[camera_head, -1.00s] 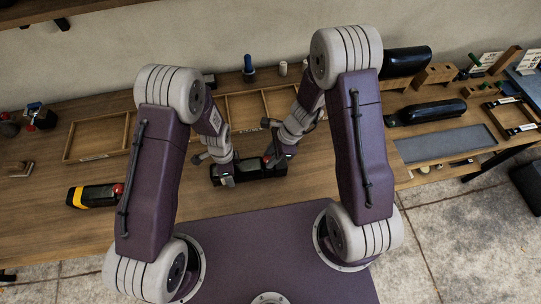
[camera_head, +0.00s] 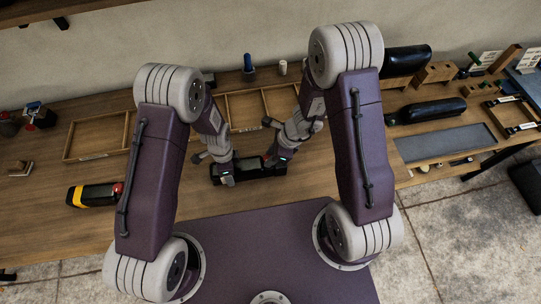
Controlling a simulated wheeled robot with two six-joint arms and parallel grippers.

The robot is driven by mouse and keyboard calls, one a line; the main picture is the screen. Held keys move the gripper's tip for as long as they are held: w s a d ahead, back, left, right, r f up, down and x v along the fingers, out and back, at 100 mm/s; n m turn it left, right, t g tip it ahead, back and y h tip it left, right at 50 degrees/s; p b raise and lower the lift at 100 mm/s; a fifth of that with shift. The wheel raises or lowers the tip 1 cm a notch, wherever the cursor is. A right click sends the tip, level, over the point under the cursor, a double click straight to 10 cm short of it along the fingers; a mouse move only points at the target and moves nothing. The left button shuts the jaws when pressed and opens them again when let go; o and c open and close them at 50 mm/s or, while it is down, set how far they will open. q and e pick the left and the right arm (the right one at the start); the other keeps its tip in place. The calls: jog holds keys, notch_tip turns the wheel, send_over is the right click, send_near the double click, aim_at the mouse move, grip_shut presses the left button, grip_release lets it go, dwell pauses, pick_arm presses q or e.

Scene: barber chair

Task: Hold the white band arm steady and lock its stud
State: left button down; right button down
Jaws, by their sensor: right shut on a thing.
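A dark arm piece (camera_head: 250,172) lies across the bench front between my two grippers. A white band cannot be made out on it. My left gripper (camera_head: 225,177) is at its left end, fingers around or against it; whether they are closed is too small to tell. My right gripper (camera_head: 272,165) is down at its right end, shut on what appears to be the red stud, which the fingers now hide. A similar dark piece with a yellow band (camera_head: 77,196) and a red knob (camera_head: 117,188) lies apart to the left.
A shallow wooden tray (camera_head: 67,146) with compartments lies behind the grippers. A blue-topped item (camera_head: 248,65) and a small white one (camera_head: 282,68) stand at the back. Black cushions (camera_head: 428,111), a grey mat (camera_head: 445,146) and a wooden frame (camera_head: 497,122) occupy the right side. Bench front left is partly clear.

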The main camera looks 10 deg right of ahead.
jog(key=c, duration=1.3)
grip_release()
jog(key=shift+c, duration=0.2)
jog(key=v, duration=1.2)
jog(key=shift+o, duration=1.4)
jog(key=a+f+n, duration=0.1)
jog(key=f, duration=0.2)
jog(key=w+a+f+n+g, duration=0.1)
jog(key=a+f+n, duration=0.1)
jog(key=f, duration=0.2)
jog(key=a+f+n, duration=0.1)
jog(key=f, duration=0.3)
jog(key=shift+w+a+f+g, duration=0.1)
jog(key=shift+w+a+g, duration=0.05)
jog(key=shift+w+g, duration=0.15)
